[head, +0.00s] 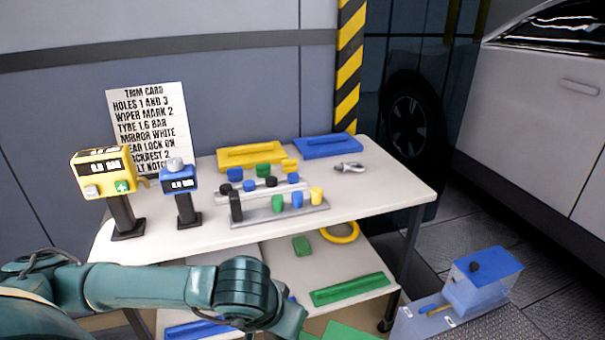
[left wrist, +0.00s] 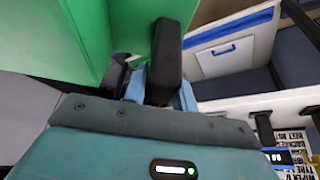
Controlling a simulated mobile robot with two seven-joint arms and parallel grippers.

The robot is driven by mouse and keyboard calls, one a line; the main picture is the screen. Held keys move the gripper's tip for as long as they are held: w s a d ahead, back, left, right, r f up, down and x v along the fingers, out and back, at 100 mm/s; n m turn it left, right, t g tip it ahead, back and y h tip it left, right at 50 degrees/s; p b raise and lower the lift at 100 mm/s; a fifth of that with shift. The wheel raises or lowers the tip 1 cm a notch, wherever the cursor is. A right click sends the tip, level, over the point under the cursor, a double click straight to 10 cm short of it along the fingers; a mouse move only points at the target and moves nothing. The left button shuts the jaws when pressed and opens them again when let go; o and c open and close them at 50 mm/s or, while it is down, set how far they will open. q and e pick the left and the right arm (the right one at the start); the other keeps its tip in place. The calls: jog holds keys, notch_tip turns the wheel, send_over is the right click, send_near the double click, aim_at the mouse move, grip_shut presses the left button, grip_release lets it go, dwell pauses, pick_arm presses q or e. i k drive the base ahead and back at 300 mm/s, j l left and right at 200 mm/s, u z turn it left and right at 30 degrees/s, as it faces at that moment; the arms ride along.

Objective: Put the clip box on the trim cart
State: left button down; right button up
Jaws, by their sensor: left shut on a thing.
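A green box (left wrist: 75,35), which I take to be the clip box, fills the upper left of the left wrist view. My left gripper (left wrist: 160,88) is shut on its black handle (left wrist: 167,55). In the head view my left arm reaches across the front of the white trim cart (head: 385,188), with its jaws out of sight below. A green patch (head: 350,331) at the bottom edge may be the held box. The cart's top has bare room at its right and front. My right gripper is not in view.
On the cart stand a yellow gauge (head: 100,172), a blue gauge (head: 179,181), a peg rack (head: 280,211), a yellow tray (head: 250,155), a blue tray (head: 326,145) and a metal tool (head: 349,167). A lower shelf (head: 330,265) holds parts. A blue box (head: 483,283) is at right.

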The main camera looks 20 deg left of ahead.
aim_at(372, 187)
jog(key=i+j+z, duration=0.8)
jog(key=i, duration=0.1)
